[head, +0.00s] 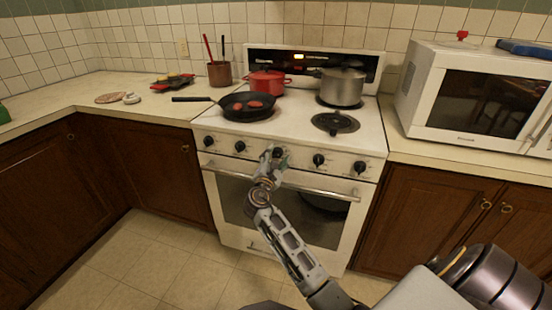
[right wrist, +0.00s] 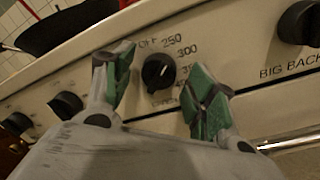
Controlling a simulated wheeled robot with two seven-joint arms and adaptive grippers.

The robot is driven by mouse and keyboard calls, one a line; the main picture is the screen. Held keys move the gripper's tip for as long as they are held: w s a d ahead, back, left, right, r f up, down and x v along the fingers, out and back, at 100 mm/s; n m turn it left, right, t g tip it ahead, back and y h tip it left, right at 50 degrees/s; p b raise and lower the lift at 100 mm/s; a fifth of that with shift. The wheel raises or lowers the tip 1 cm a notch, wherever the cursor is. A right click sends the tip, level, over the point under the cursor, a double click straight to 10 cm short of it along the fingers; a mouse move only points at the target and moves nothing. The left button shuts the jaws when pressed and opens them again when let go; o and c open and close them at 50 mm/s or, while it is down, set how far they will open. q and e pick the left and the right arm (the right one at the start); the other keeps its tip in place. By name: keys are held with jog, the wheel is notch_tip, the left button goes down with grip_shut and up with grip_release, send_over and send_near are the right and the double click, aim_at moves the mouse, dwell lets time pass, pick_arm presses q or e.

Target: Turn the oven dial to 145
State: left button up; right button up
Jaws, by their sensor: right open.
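The oven dial (right wrist: 158,71) is a round black knob with a white pointer line, at the middle of the stove's front panel. In the right wrist view, printed marks around it include OFF, 250 and 300. The pointer tilts to the upper right, roughly toward 300. My right gripper (right wrist: 163,78) is open, with one green-padded finger on each side of the dial and gaps visible between them. In the head view, my right gripper (head: 273,157) is in front of this dial and partly hides it. My left gripper is not in view.
Other black knobs (head: 240,146) line the white stove panel on both sides. The oven handle (head: 300,185) runs just below. A frying pan (head: 246,105), red pot (head: 266,82) and silver pot (head: 342,87) stand on the stove. A microwave (head: 480,95) stands at right.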

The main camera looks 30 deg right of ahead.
jog(key=v, duration=1.2)
dwell(0.4)
jog(key=shift+c, duration=0.5)
